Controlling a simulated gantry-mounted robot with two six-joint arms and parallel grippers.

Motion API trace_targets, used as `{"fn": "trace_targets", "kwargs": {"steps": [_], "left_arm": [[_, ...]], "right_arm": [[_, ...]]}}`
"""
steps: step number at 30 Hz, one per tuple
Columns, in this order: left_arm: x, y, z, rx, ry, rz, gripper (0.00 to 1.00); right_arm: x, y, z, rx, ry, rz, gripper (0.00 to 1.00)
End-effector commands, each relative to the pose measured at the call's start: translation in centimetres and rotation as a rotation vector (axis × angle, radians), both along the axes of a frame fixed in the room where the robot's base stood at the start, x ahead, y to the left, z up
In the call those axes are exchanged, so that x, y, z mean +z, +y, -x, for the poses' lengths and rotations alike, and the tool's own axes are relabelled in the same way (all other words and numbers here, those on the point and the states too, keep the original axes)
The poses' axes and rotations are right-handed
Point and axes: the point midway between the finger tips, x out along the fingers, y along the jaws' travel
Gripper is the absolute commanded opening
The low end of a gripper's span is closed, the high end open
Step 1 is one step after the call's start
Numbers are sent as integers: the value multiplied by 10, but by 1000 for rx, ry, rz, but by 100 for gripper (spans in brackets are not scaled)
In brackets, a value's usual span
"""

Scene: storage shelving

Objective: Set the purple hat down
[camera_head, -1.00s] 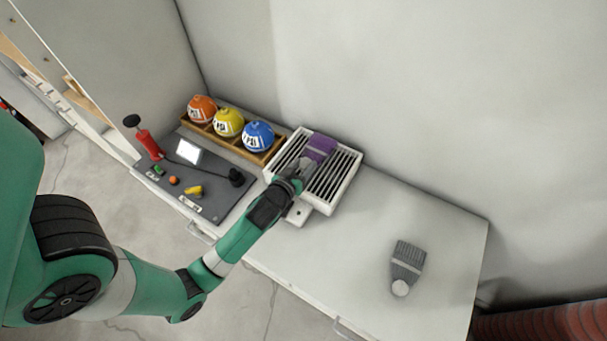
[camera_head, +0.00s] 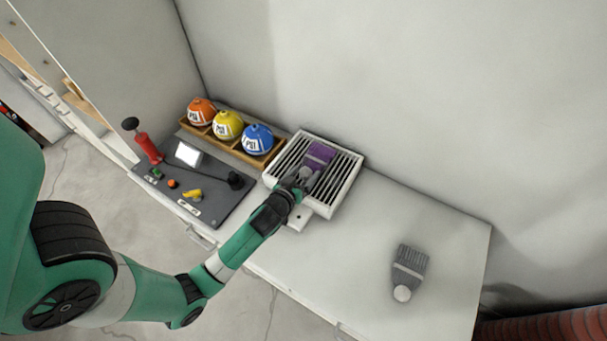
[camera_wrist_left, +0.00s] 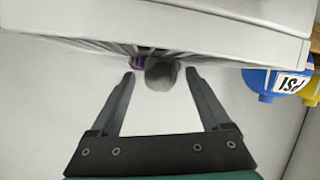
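The purple hat (camera_head: 319,155) lies on the slatted top of a white heater-like rack (camera_head: 350,187), with its grey pompom (camera_head: 306,172) toward my left gripper (camera_head: 299,180). In the left wrist view the grey pompom (camera_wrist_left: 161,73) shows between the tips of my left gripper (camera_wrist_left: 160,76), with a gap on each side. The fingers are apart. Only a sliver of purple shows there, and the rack's white edge (camera_wrist_left: 230,55) hides most of the hat. My right gripper is not in view.
A grey hat (camera_head: 408,270) lies on the white counter (camera_head: 340,265) at right. A wooden holder (camera_head: 226,144) with orange, yellow and blue balls stands left of the rack. A dark board (camera_head: 215,198) carries a red pump (camera_head: 149,148) and small items. The counter's middle is clear.

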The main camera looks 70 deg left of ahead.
Motion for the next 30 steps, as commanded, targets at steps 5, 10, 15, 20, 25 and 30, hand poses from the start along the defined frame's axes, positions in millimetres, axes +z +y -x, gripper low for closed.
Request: {"fn": "trace_targets", "kwargs": {"steps": [5, 10, 15, 20, 25, 30], "left_arm": [[1, 0, 0, 0, 0, 0, 81], [8, -12, 11, -2, 3, 0, 81], [23, -39, 38, -4, 3, 0, 81], [37, -62, 62, -4, 1, 0, 81], [45, -77, 76, -2, 0, 0, 81], [47, -79, 80, 1, 0, 0, 81]], "right_arm": [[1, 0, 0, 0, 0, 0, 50], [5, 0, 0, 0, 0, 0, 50], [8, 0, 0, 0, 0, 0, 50], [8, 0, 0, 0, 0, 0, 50], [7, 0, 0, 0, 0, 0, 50], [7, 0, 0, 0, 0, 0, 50]]}}
